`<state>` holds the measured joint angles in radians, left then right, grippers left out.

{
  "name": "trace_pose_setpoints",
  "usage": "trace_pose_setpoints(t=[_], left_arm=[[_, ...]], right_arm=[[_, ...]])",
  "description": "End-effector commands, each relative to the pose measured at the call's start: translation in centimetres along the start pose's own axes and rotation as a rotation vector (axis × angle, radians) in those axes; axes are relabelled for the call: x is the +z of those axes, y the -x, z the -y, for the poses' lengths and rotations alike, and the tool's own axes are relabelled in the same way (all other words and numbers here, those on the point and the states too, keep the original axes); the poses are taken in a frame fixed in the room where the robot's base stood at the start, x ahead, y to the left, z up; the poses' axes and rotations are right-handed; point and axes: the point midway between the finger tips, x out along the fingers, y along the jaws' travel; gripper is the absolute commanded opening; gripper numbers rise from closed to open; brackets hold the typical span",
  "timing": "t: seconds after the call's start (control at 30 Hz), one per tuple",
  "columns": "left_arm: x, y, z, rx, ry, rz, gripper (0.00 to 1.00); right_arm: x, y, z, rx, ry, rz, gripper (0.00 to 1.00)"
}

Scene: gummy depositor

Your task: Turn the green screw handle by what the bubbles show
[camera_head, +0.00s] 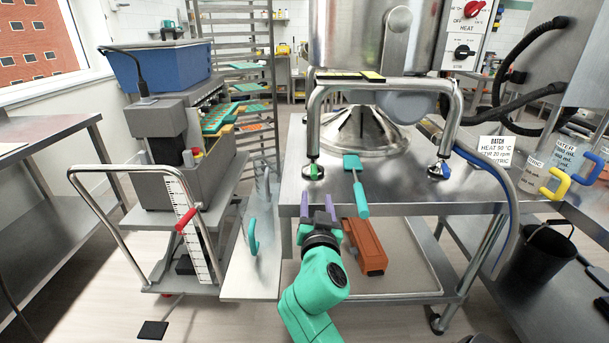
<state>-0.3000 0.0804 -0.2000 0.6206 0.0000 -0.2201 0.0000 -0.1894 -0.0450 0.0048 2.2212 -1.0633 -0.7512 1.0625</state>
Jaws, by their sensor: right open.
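The green screw handle (313,172) sits at the foot of the left leg of the steel frame (318,120) on the steel table. My left gripper is out of view.
A teal spatula (359,198) hangs over the table's front edge, right of my gripper. An orange box-like object (368,248) is on the lower shelf. A grey machine on a cart (175,150) stands left. Jugs (540,178) and a black bucket (537,255) are right.

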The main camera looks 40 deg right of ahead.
Motion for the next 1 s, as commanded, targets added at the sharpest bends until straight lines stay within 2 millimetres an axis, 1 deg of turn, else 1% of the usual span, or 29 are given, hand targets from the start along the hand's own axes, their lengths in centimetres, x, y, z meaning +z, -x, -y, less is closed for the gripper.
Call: trace_pose_setpoints(t=[0.03, 0.2, 0.3, 0.4, 0.53, 0.77, 0.8, 0.87, 0.9, 0.93, 1.0], left_arm=[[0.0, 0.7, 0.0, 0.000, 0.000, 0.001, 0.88], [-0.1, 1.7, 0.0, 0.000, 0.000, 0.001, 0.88], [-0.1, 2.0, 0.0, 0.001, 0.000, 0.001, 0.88], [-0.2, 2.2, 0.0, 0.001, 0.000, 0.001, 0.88], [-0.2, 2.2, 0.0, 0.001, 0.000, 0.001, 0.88], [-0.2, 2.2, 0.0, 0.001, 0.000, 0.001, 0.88], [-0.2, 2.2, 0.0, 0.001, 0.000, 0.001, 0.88], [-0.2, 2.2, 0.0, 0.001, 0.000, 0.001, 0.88], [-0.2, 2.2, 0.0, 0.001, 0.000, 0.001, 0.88], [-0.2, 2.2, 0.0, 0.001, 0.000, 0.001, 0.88], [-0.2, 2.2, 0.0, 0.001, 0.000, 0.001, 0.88]], right_arm=[[-0.5, -1.3, 0.1, -0.001, 0.003, -0.003, 0.53], [-0.4, -6.0, 0.2, -0.001, 0.005, -0.002, 0.53], [-0.3, -8.6, 0.1, -0.001, 0.003, -0.001, 0.53], [-0.2, -10.6, 0.1, -0.002, 0.003, 0.000, 0.53], [-0.1, -11.9, 0.1, -0.002, 0.001, 0.001, 0.53], [0.1, -12.1, 0.1, -0.003, 0.001, 0.002, 0.53], [0.1, -12.1, 0.1, -0.003, 0.001, 0.002, 0.49], [0.1, -12.1, 0.1, -0.003, 0.001, 0.003, 0.26], [0.1, -12.1, 0.1, -0.003, 0.001, 0.003, 0.11], [0.1, -12.1, 0.1, -0.003, 0.001, 0.003, 0.00], [0.1, -12.1, 0.1, -0.003, 0.001, 0.003, 0.00]])
